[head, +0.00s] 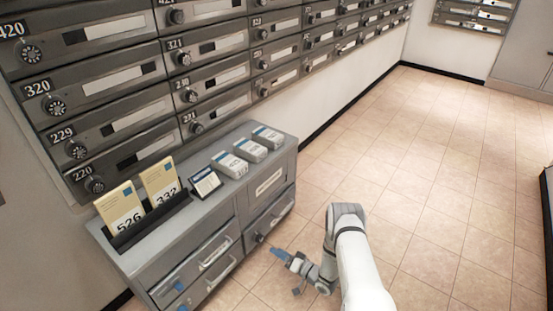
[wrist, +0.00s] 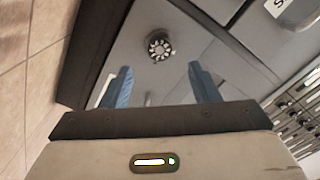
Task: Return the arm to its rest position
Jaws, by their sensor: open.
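My gripper (head: 279,255) is at the end of my white arm in the head view, low in front of the grey cabinet (head: 222,202). In the wrist view my gripper (wrist: 158,85) shows two blue fingers spread apart with nothing between them. Ahead of the fingers is a round dial knob (wrist: 159,45) on a grey cabinet front, and it stands apart from the fingertips. In the head view a small knob (head: 260,238) on the lower right drawer is just left of the fingertips.
Rows of numbered mailboxes (head: 110,80) line the wall. On the cabinet top are envelopes (head: 120,205) in a dark holder, a small framed card (head: 205,182) and several stacks (head: 250,150). Tiled floor (head: 420,180) to the right is clear.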

